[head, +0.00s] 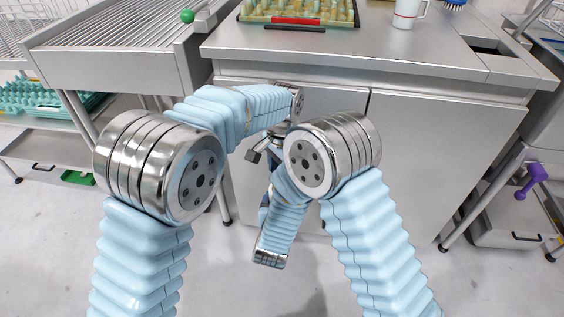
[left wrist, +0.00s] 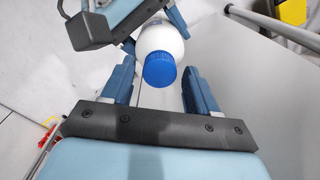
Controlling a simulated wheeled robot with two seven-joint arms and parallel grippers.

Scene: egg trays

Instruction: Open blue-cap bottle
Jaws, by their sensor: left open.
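In the left wrist view, a white bottle (left wrist: 165,40) hangs with its blue cap (left wrist: 160,72) toward my left gripper (left wrist: 160,67). That gripper is open, with one finger on each side of the cap and a visible gap to each. My right gripper (left wrist: 152,32) is at the top of this view, its fingers on both sides of the white bottle body, holding it. In the head view, my arms hide the bottle and most of both grippers in front of the counter.
A steel counter (head: 330,50) with cabinet doors stands close ahead. On it are an egg tray (head: 245,17) and a white mug (head: 405,12). A slatted steel table (head: 110,50) with a green ball (head: 187,16) is at left. A purple object (head: 532,178) is at right.

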